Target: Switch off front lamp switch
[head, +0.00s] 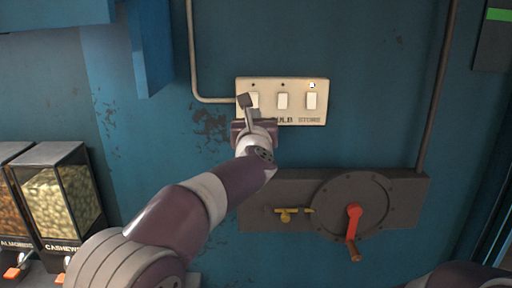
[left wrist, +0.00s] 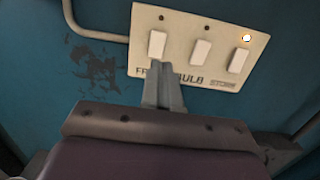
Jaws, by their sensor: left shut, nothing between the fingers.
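A cream switch panel (head: 283,119) with three rocker switches is fixed to the blue wall; it also shows in the left wrist view (left wrist: 188,22). The left switch (left wrist: 157,44) is the front one, its label partly hidden by my fingers. The lamp dot above the right switch is lit; the dots above the other two are dark. My left gripper (head: 244,100) is shut and empty, its fingertips (left wrist: 161,84) just below the left switch in the wrist view. Whether they touch it cannot be told.
A grey plate with a round disc (head: 374,193), red crank (head: 353,222) and yellow latch (head: 287,214) sits below the panel. Nut dispensers (head: 62,190) stand at the left. Pipes run up the wall beside the panel. A piece of my right arm shows at bottom right.

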